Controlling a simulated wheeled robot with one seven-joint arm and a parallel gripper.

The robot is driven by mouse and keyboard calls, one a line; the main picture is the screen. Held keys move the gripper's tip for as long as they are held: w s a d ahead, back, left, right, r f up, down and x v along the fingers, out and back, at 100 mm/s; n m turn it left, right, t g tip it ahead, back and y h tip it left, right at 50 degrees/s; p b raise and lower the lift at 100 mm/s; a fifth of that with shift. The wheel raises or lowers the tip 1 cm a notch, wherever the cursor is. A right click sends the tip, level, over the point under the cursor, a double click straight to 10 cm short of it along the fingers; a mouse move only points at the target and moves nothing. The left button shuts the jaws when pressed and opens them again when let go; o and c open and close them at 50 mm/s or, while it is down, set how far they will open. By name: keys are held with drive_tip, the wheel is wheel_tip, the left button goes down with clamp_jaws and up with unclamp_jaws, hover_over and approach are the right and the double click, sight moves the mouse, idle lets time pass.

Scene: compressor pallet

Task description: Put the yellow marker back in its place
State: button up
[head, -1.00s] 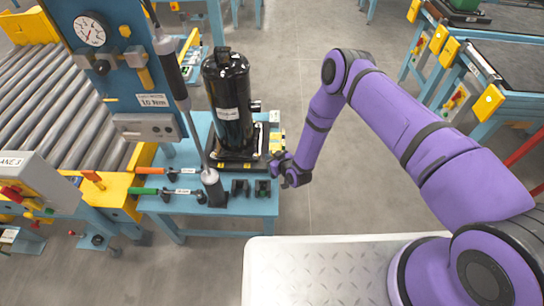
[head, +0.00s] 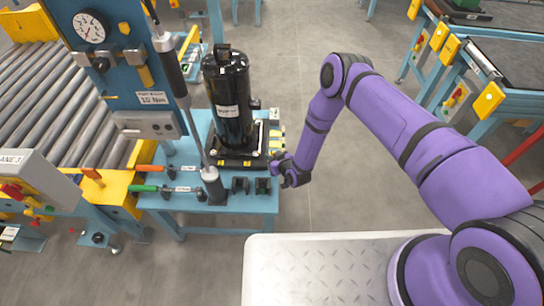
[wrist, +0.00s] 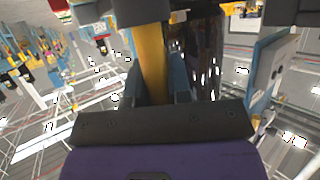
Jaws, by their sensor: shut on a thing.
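My gripper (head: 281,168) is at the right edge of the blue bench (head: 232,205), low beside the black compressor (head: 231,103). In the wrist view my gripper (wrist: 154,92) is shut on a yellow bar-like thing, which I take to be the yellow marker (wrist: 152,62). It stands lengthwise between the fingers, and its far end is cut off by dark parts at the top. In the head view the marker cannot be made out at the gripper. I cannot tell whether it touches a holder.
Two small black holders (head: 251,186) sit at the bench's front right. A green-handled tool (head: 145,189) and an orange-handled tool (head: 150,168) lie at left. A hanging driver (head: 170,68) and a blue gauge panel (head: 105,55) stand left of the compressor. The floor (head: 345,185) to the right is clear.

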drive_tip(key=shift+f, duration=0.45)
drive_tip(key=o, duration=0.9)
drive_tip(key=v, duration=1)
drive_tip(key=shift+s+d+r, duration=0.1)
drive_tip(key=shift+s+d, duration=0.1)
drive_tip(key=shift+s, duration=0.15)
